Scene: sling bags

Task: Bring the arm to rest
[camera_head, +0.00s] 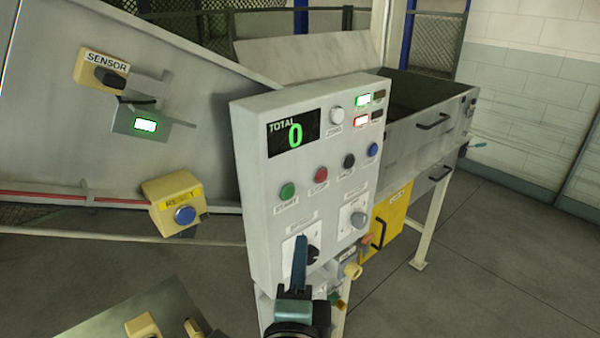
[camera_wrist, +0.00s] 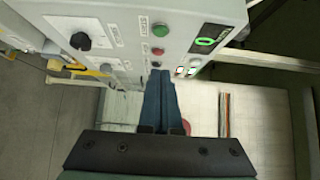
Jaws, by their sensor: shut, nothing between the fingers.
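My gripper (camera_head: 301,243) is at the bottom centre of the head view, in front of the lower left of a grey control panel (camera_head: 262,215). Its teal fingers point up and overlap a black rotary knob's white plate (camera_head: 289,248). In the wrist view, my gripper (camera_wrist: 160,76) has its fingers together with nothing between them. The panel (camera_wrist: 185,15) is beyond the tips there. I cannot tell whether the tips touch it.
The panel carries a green button (camera_head: 287,191), a red button (camera_head: 321,174) and a display (camera_head: 293,133) reading 0. A yellow reset box (camera_head: 172,190) is to the left. A grey bin (camera_head: 425,135) stands behind right. Open floor (camera_head: 490,265) lies at right.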

